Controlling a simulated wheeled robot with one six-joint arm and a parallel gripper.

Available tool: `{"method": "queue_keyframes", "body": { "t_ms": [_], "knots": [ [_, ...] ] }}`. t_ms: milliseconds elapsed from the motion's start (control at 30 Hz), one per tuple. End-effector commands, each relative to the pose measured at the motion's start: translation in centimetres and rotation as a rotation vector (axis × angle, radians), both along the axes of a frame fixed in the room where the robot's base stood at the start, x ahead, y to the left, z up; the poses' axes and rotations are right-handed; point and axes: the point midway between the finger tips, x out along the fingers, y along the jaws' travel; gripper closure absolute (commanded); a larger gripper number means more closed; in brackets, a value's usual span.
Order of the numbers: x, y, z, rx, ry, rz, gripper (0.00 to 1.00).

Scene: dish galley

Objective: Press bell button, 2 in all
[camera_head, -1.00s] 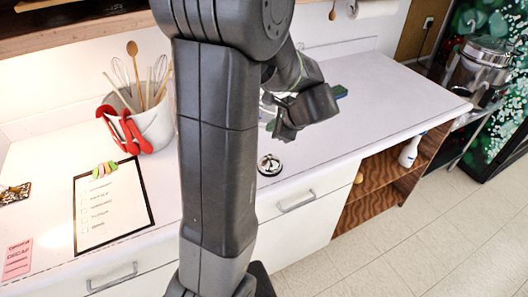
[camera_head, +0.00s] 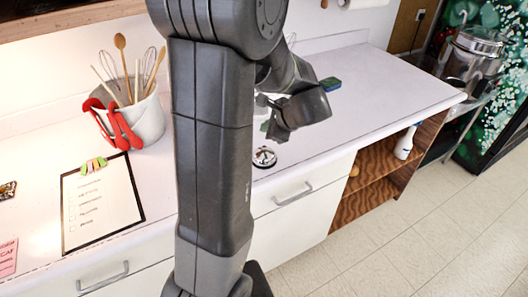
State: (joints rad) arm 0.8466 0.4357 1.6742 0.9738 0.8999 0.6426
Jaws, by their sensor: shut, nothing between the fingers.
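The bell (camera_head: 264,157) is a small round silver-and-black call bell on the white counter, near its front edge and just right of my arm's upright link. Its button is too small to make out clearly. My gripper (camera_head: 270,130) is above the bell and slightly to its right, pointing down and apart from it as far as I can tell. Its fingers are small and partly hidden by my wrist; they are shut with nothing between them.
A white crock (camera_head: 139,115) with whisks, wooden spoons and red tongs stands left of my arm. A clipboard (camera_head: 101,203) lies in front of it. A blue-green sponge (camera_head: 330,84) lies behind my wrist. A spray bottle (camera_head: 405,143) stands on the open shelf. The counter's right part is clear.

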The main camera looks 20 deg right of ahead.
Motion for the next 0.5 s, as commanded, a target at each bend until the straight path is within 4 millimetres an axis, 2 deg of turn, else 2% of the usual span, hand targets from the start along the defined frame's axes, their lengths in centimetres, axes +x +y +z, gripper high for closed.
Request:
{"method": "queue_keyframes", "body": {
  "t_ms": [33, 200, 500],
  "knots": [
    [0.0, 0.0, -1.5, 0.002, 0.001, -0.001, 1.00],
    [0.0, 0.0, -3.6, 0.001, 0.000, 0.000, 1.00],
    [0.0, 0.0, -4.4, 0.000, -0.001, -0.001, 1.00]
  ]
}}
